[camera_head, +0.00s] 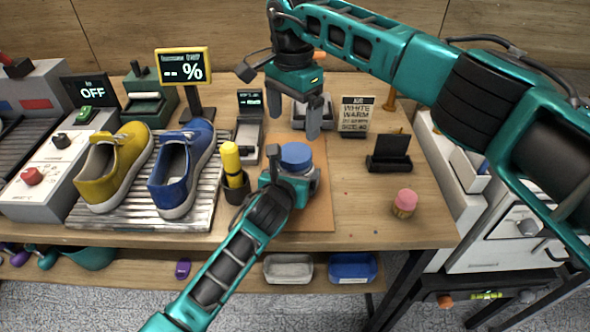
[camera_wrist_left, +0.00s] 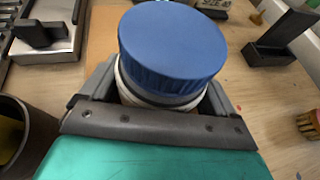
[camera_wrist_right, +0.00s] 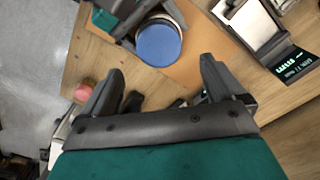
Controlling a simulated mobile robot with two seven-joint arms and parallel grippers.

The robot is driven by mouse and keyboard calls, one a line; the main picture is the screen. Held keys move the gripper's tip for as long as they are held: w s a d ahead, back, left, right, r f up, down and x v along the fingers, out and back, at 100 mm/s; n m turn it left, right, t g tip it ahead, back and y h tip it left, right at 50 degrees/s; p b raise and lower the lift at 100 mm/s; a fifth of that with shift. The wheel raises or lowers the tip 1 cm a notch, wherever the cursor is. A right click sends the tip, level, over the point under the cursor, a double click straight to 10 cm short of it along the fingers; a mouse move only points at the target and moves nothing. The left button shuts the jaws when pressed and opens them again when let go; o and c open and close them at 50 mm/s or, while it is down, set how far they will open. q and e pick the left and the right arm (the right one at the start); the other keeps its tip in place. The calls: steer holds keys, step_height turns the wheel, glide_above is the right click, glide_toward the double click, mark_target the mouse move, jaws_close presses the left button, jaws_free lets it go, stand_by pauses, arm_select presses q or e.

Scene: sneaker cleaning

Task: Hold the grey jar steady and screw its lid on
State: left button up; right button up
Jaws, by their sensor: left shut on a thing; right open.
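The grey jar (camera_wrist_left: 135,92) stands upright on an orange-brown mat, its body mostly hidden by my left gripper (camera_wrist_left: 150,95). That gripper is shut around the jar below the lid. The round blue lid (camera_head: 297,155) sits on top of the jar; it also shows in the left wrist view (camera_wrist_left: 172,42) and the right wrist view (camera_wrist_right: 158,44). A dark band shows just under the lid; I cannot tell how tight it is. My right gripper (camera_head: 293,115) is open and empty, above and behind the jar, fingers pointing down. Nothing is between its fingers in its wrist view (camera_wrist_right: 160,72).
A dark cup with a yellow bottle (camera_head: 231,160) stands close left of the jar. Yellow (camera_head: 115,165) and blue (camera_head: 182,170) sneakers lie on a ribbed tray further left. A small sign (camera_head: 355,115), a black stand (camera_head: 390,152) and a pink-topped brush (camera_head: 404,203) are at right.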

mark_target(294, 152)
step_height(294, 152, down, 8)
steer(key=shift+f, duration=0.1)
stand_by(0.4)
steer(key=c, duration=1.1)
steer(key=m, duration=0.3)
steer(key=o, duration=1.2)
